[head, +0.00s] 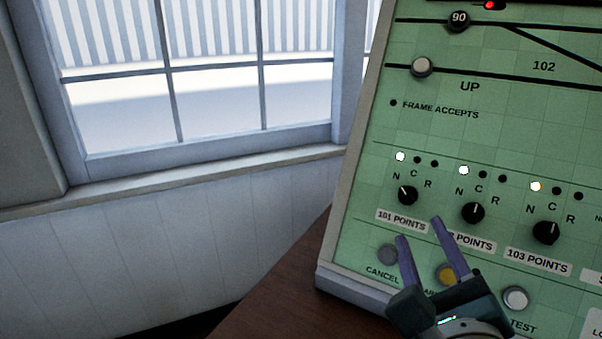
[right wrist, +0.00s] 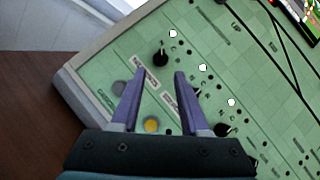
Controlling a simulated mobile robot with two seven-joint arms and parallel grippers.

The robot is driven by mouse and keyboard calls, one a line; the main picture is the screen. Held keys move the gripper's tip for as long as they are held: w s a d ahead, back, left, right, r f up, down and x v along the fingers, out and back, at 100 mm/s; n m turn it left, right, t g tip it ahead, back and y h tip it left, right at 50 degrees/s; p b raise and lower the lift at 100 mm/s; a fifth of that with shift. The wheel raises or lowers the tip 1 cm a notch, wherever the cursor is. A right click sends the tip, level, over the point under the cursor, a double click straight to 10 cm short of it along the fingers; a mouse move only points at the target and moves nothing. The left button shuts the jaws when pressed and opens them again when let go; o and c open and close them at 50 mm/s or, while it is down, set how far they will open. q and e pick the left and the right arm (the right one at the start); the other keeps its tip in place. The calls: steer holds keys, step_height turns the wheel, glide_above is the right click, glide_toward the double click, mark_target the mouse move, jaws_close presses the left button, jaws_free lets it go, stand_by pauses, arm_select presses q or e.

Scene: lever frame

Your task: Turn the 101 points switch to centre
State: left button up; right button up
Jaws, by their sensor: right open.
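The 101 points switch (head: 407,195) is a round black knob on the green panel, with N, C and R marked around it. Its white mark tilts up and left, towards N. Its label (head: 402,221) reads 101 POINTS. In the right wrist view the knob (right wrist: 160,58) sits just beyond the fingertips. My right gripper (head: 419,229) is open and empty, its purple fingers pointing up at the panel just below the knob and apart from it in the picture. It also shows in the right wrist view (right wrist: 159,73). My left gripper is not in view.
The 102 knob (head: 473,212), its label partly hidden by a finger, and the 103 knob (head: 546,232) stand to the right. Below are a grey CANCEL button (head: 388,254), a yellow button (head: 446,275) and a white TEST button (head: 515,298). Lit lamps (head: 400,156) sit above the knobs.

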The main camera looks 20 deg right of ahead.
mark_target(407, 196)
steer(key=x, duration=0.4)
steer(key=b+x, duration=0.1)
steer(key=x, duration=0.3)
steer(key=shift+w+d, duration=0.15)
steer(key=shift+d, duration=0.2)
jaws_close()
